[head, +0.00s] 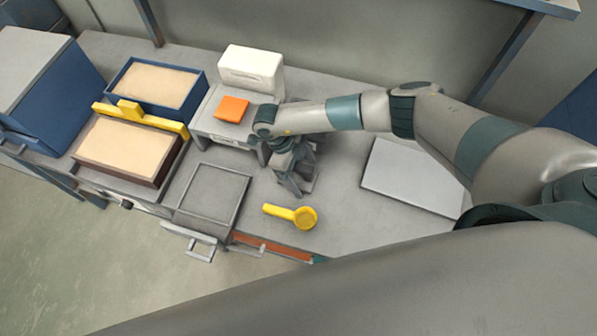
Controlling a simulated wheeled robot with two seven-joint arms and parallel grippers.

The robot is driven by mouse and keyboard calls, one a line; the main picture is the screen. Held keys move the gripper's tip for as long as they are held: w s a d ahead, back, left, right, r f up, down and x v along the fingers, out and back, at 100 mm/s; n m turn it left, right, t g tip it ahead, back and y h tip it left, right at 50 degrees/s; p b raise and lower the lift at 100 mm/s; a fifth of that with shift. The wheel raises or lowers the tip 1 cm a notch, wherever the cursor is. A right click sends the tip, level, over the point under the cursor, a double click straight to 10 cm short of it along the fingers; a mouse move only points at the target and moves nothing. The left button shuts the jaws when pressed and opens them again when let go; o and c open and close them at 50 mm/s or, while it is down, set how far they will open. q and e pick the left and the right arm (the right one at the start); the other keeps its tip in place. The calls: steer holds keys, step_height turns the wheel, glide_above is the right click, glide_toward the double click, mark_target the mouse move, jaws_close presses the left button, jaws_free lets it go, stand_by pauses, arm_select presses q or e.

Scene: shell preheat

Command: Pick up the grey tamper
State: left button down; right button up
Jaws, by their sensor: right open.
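My right gripper (293,187) points down over the grey bench, in the middle of the head view, and is open. I cannot clearly make out a grey tamper; grey shapes around and behind the fingers blend with the gripper, so it may be hidden there. A yellow round-headed tool with a handle (305,217) lies on the bench just in front of the gripper, apart from it. My left gripper is not in view.
An orange block (231,109) sits on a small grey stand, left of my right wrist. A white box (252,70) stands behind it. Two sand-filled boxes (125,150) (157,85), a yellow bar (140,117) and a square grey frame (213,194) are left. A pale flat plate (412,178) lies right.

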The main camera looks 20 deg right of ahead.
mark_target(304, 169)
steer(key=c, duration=1.5)
steer(key=shift+o, duration=0.2)
steer(key=shift+r, duration=0.2)
steer(key=shift+r+b, duration=0.7)
steer(key=shift+r, duration=0.15)
steer(key=shift+s+r+b, duration=0.25)
steer(key=shift+r+b, duration=0.3)
steer(key=shift+r, duration=0.5)
steer(key=s+r+b, duration=0.4)
steer(key=s+r, duration=0.3)
steer(key=s, duration=0.4)
steer(key=shift+a, duration=0.45)
